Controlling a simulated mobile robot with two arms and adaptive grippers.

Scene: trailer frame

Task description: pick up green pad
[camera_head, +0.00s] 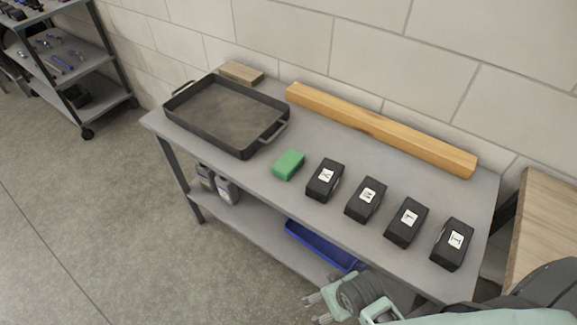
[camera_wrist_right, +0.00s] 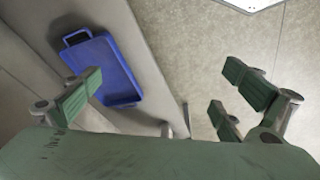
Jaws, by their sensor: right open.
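The green pad (camera_head: 288,165) lies on the grey table top (camera_head: 255,187), between the dark metal tray and the row of black boxes. My right gripper (camera_head: 317,309) is at the bottom of the head view, in front of the table's near edge and well away from the pad. In the right wrist view the right gripper's green fingers (camera_wrist_right: 165,92) are spread apart with nothing between them. The pad does not show in the wrist view. My left gripper is not in view.
A dark tray (camera_head: 186,113) stands left of the pad. Several lettered black boxes, the nearest one (camera_head: 325,180) right beside the pad, run to the right. A long wooden beam (camera_head: 380,128) lies behind. A blue bin (camera_head: 322,246) is on the lower shelf, also in the wrist view (camera_wrist_right: 112,68).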

